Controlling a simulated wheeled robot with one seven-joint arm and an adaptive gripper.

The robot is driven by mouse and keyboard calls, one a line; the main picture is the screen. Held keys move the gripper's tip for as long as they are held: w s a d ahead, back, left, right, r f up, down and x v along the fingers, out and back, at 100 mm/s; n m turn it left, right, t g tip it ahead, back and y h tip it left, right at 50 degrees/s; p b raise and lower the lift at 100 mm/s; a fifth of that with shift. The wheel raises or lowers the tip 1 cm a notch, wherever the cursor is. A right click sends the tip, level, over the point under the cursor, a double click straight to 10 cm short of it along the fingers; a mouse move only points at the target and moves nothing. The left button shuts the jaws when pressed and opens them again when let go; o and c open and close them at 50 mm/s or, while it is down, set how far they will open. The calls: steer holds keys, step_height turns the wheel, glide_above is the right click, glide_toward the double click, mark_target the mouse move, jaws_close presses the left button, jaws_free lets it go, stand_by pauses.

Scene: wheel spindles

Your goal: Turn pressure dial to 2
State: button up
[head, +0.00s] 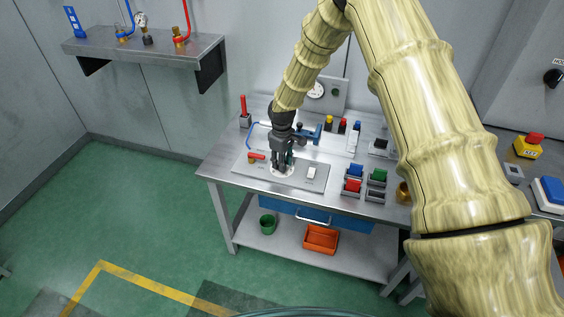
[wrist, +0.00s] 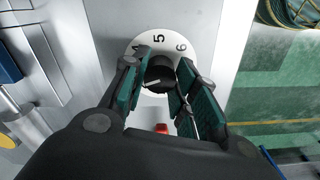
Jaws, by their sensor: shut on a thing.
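The pressure dial is a black knob (wrist: 158,74) on a white round plate (wrist: 169,43). In the wrist view the printed 5 and 6 show, with another figure partly covered at the left. A pale line shows on the knob; which number it points to cannot be told. My gripper (wrist: 160,88) has its green-padded fingers on either side of the knob and is shut on it. In the head view my gripper (head: 283,165) points down at the panel, and the white plate (head: 275,172) shows only around the fingers.
On the workbench panel a red-handled valve (head: 257,156) stands left of the dial and a white switch (head: 311,173) right of it. A blue clamp (head: 313,134) stands behind.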

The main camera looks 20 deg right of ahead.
steer(key=n, duration=0.5)
steer(key=shift+n, duration=0.3)
steer(key=shift+d, duration=0.1)
stand_by(0.3)
steer(key=o, duration=1)
steer(key=shift+r, duration=0.1)
step_height(320, 180, up, 12)
steer(key=shift+f, duration=0.1)
